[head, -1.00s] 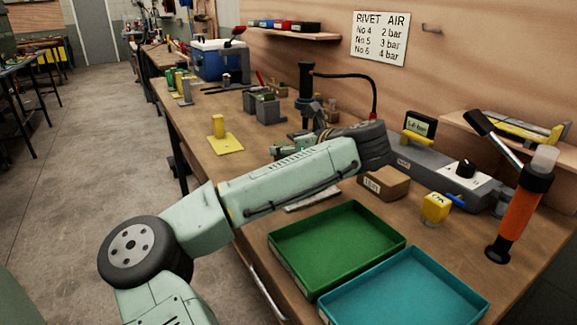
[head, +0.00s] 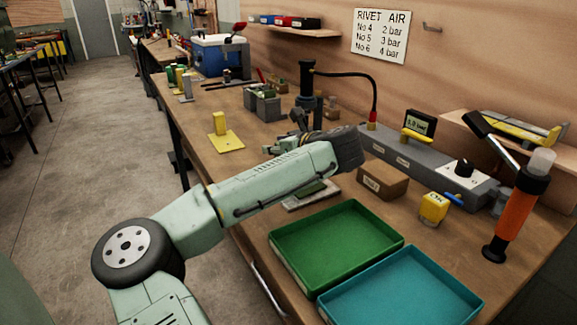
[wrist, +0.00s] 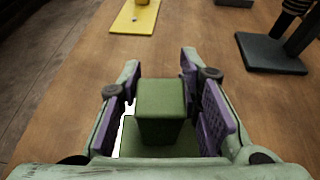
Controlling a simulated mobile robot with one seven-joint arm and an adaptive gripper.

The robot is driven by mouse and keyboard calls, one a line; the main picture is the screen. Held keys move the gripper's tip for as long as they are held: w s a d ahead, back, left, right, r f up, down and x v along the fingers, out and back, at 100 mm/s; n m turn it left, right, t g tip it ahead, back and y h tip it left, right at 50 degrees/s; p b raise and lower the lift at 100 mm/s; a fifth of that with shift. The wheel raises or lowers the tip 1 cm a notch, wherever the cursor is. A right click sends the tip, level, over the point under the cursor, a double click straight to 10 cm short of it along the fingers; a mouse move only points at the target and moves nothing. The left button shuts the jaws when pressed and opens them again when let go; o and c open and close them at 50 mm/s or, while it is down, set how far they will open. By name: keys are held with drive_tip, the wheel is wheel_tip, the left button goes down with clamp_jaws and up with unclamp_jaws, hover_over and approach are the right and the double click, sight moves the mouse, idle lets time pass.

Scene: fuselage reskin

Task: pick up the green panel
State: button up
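The green panel (wrist: 160,110) is a flat green plate with an upright block. In the wrist view its block shows between my fingers, with a gap on each side. Its near part is hidden by my gripper. In the head view the green panel (head: 316,188) lies on a pale plate on the bench, partly covered by my arm. My gripper (wrist: 160,70) is open, with purple pads, and holds nothing. In the head view my gripper (head: 280,143) is over the bench; how high it is above the panel I cannot tell.
A yellow panel (head: 226,142) lies beyond my gripper. A green tray (head: 337,238) and a teal tray (head: 402,290) sit at the front. A cardboard box (head: 382,181), a grey bench unit (head: 400,158) and a black stand (head: 306,95) are to the right.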

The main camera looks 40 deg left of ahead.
clamp_jaws()
drive_tip(key=shift+r, duration=0.1)
idle(0.3)
drive_tip(key=shift+r, duration=0.5)
wheel_tip(320, 180, up, 2)
drive_tip(key=shift+r+b, duration=0.1)
drive_tip(key=shift+b, duration=0.35)
drive_tip(key=s+d+r+b, duration=0.1)
drive_tip(key=s+d+b, duration=0.2)
drive_tip(key=s+d, duration=0.7)
drive_tip(key=s, duration=0.2)
drive_tip(key=shift+s+r, duration=0.3)
drive_tip(key=shift+s, duration=0.1)
